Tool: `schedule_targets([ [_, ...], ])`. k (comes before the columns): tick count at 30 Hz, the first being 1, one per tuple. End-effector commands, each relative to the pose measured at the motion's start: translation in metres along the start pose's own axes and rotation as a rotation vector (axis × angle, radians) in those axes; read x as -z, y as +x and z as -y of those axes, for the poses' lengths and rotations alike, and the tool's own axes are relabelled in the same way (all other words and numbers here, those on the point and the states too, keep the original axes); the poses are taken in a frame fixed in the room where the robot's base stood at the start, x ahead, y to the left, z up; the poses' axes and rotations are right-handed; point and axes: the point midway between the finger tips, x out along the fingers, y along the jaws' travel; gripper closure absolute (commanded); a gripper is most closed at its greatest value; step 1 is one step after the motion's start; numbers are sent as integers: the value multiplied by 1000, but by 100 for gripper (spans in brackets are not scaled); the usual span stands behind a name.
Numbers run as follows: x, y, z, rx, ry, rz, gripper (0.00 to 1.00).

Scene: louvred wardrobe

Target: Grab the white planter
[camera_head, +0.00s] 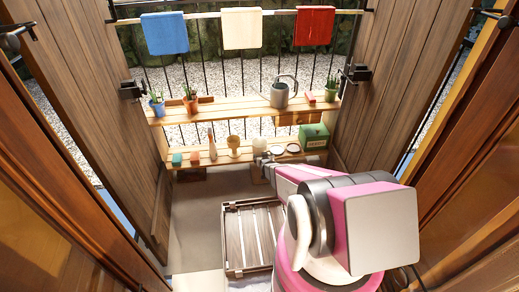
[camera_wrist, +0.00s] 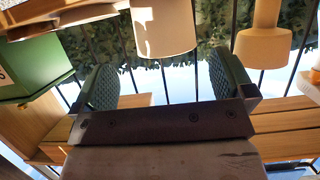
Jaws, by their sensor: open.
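The white planter (camera_wrist: 163,30) shows at the top middle of the wrist view, which looks upside down. It is cut off by the frame's upper edge and lies between the lines of the two fingers. In the head view, the planter (camera_head: 259,146) seems to be the pale pot on the lower shelf, just behind my gripper. My gripper (camera_wrist: 165,82) is open, with its two dark padded fingers spread and nothing between them. In the head view, my gripper (camera_head: 264,161) is small and partly hidden by my pink and white arm at the lower shelf's front edge.
The upper shelf (camera_head: 235,107) holds potted plants and a watering can (camera_head: 283,93). A slatted crate (camera_head: 249,237) stands on the floor.

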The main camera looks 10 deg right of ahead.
Motion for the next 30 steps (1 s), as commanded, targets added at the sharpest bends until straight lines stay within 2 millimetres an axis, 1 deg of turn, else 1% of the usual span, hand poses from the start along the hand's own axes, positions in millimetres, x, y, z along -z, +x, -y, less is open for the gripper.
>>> schedule_targets([
  [6, 0, 34, 0, 0, 0, 1, 0],
  [9, 0, 46, 0, 0, 0, 1, 0],
  [14, 0, 54, 0, 0, 0, 2, 0],
  [17, -2, 63, 1, 0, 0, 2, 0],
  [21, -5, 83, 2, 0, -1, 2, 0],
  [25, -6, 99, 2, 0, -1, 3, 0],
  [27, -5, 103, 2, 0, 0, 3, 0],
  [30, -5, 102, 2, 0, 0, 3, 0],
])
